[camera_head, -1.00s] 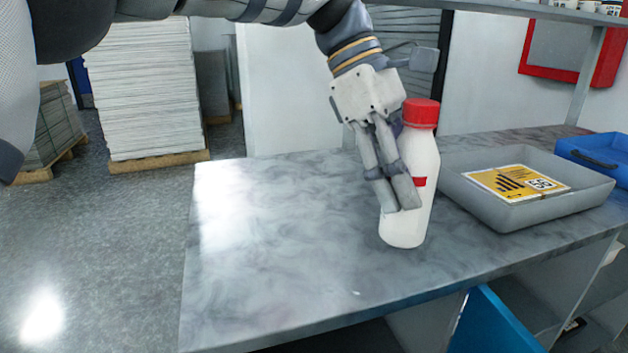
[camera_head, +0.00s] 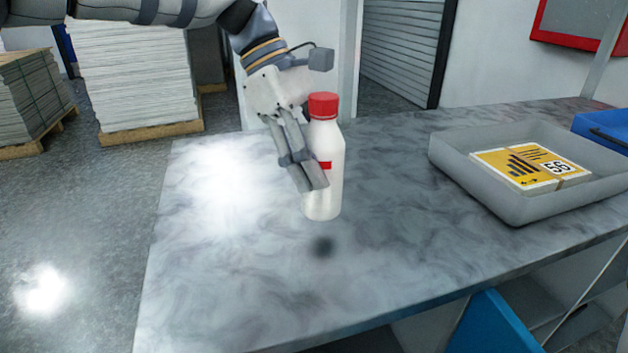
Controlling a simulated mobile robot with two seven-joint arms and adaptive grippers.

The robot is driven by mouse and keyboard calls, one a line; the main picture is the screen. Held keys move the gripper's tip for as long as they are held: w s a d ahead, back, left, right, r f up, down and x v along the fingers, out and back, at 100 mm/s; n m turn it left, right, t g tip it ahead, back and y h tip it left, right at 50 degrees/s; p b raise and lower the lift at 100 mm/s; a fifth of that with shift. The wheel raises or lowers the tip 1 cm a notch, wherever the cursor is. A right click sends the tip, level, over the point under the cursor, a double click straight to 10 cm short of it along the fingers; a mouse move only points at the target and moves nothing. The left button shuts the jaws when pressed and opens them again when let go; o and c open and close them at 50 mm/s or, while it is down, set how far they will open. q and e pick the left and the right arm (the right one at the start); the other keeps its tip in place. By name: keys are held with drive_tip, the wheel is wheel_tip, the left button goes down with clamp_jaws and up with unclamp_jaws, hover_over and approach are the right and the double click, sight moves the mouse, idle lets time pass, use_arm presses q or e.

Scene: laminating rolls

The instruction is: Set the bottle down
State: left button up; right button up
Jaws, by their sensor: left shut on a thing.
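The white bottle (camera_head: 330,190) with a red cap and a small red label is in the middle of the head view. My left gripper (camera_head: 314,178) is shut on the bottle from its left side and holds it nearly upright. The bottle's base is above the grey marbled table (camera_head: 400,250), and a dark round shadow lies on the table below it. The fingers hide part of the bottle's left side. My right gripper is not in view.
A grey tray (camera_head: 470,187) with yellow printed cards (camera_head: 520,167) stands at the right of the table. A blue bin (camera_head: 597,124) is behind it at the right edge. The table around the shadow and to its left is clear.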

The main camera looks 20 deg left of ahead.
use_arm(q)
drive_tip(key=f, duration=0.2)
drive_tip(key=f+b, duration=0.1)
drive_tip(key=f, duration=0.1)
drive_tip(key=shift+a, duration=0.4)
drive_tip(key=shift+r, duration=0.15)
clamp_jaws()
drive_tip(key=o, duration=1.6)
unclamp_jaws()
drive_tip(key=v, duration=1.2)
drive_tip(key=shift+p, duration=0.45)
